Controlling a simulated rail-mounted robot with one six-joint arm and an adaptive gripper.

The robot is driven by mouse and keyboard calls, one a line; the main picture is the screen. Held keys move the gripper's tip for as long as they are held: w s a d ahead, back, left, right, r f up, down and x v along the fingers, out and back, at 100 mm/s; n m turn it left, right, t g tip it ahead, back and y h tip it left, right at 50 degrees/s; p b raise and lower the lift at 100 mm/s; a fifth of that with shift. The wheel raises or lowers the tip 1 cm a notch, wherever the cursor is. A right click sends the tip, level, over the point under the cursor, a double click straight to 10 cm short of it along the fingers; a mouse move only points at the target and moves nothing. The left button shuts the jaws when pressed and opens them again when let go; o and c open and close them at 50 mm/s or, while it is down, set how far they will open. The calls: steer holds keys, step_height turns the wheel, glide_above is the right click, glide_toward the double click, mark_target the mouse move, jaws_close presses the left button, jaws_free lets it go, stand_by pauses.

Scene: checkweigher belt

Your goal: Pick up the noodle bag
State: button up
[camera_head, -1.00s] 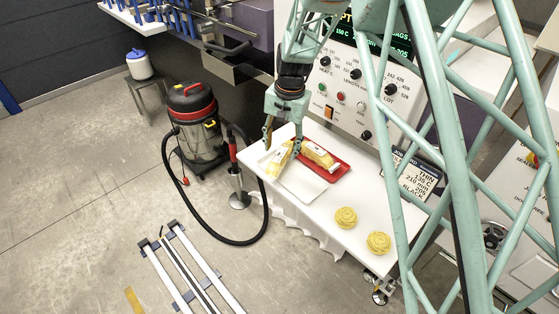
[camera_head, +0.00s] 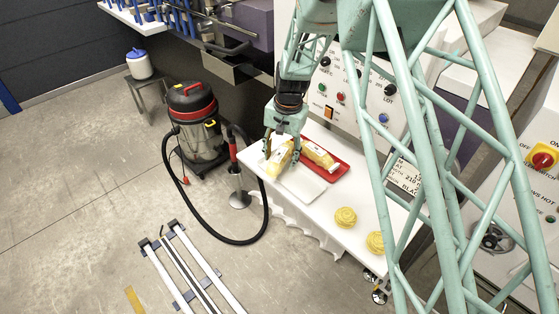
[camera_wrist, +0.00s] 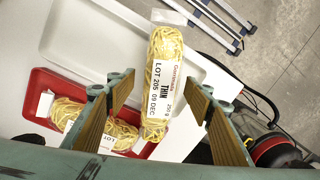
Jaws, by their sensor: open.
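A clear noodle bag (camera_head: 278,162) with yellow noodles and a white label lies on a white tray (camera_head: 306,186). In the wrist view this bag (camera_wrist: 163,55) runs lengthwise between my fingers, label facing up. My gripper (camera_head: 281,148) is open above it, with one wood-toned finger on each side; I cannot tell whether either touches it. It also shows in the wrist view (camera_wrist: 160,82). A second noodle bag (camera_head: 320,155) lies on a red tray (camera_head: 341,172). In the wrist view this second bag (camera_wrist: 68,112) is partly hidden behind my left-hand finger.
Two yellow noodle nests (camera_head: 346,217) (camera_head: 375,243) sit on the white bench (camera_head: 322,214). A control panel (camera_head: 345,95) stands behind it. A vacuum cleaner (camera_head: 196,122) with a black hose stands on the floor at left. My teal lattice arm covers part of the right side.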

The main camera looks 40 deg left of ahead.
mark_target(280, 155)
steer(key=c, duration=1.1)
steer(key=shift+r, duration=0.15)
steer(key=shift+c, duration=0.2)
steer(key=shift+r, duration=1.5)
steer(key=shift+s+d+r, duration=0.1)
steer(key=shift+r, duration=0.1)
steer(key=s+d+r+b, duration=0.1)
steer(key=s+d+b, duration=0.1)
steer(key=s+d, duration=0.8)
steer(key=shift+s+d+r, duration=0.15)
steer(key=shift+s+d, duration=0.05)
steer(key=shift+d, duration=0.7)
